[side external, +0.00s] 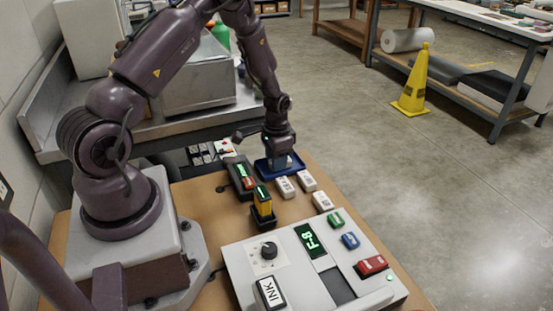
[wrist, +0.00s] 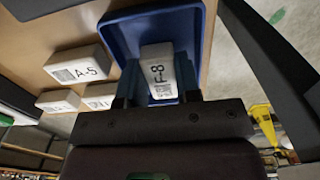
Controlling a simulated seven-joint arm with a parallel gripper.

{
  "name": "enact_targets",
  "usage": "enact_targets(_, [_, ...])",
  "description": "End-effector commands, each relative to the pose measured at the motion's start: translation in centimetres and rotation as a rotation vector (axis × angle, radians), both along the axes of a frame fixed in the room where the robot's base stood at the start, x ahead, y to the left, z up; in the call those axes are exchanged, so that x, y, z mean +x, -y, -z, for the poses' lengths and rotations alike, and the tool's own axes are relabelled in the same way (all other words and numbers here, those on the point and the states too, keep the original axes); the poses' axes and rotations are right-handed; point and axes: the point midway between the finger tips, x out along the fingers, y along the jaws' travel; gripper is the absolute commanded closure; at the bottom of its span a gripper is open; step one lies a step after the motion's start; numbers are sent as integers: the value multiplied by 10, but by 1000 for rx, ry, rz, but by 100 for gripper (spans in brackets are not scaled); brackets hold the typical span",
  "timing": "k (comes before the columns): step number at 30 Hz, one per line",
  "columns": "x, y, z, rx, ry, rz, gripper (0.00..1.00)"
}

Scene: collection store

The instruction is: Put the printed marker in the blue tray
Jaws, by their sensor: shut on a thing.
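The printed marker, a white block labelled F-8 (wrist: 157,73), is between the fingers of my gripper (wrist: 158,85) in the wrist view. My gripper is shut on it. The blue tray (wrist: 122,33) lies below and around the marker in that view. In the side external view my gripper (side external: 280,161) is directly over the blue tray (side external: 262,168) at the far end of the table. The marker is mostly hidden there by the fingers. I cannot tell whether its underside touches the tray floor.
Several other white markers lie beside the tray, one reading A-5 (wrist: 78,66). A control panel (side external: 240,262) with a green display (side external: 311,241) showing F-8 stands nearer. A black holder with a yellow-sided device (side external: 263,208) and a dark device (side external: 241,178) stand left of the markers.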

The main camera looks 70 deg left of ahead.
Motion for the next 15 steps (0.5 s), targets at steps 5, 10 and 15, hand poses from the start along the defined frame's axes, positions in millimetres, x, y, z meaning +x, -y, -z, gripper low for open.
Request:
enact_targets(5, [0,0,0,1,1,0,96])
enact_targets(10, [0,0,4,0,0,0,96])
enact_targets(15, [0,0,3,0,1,0,59])
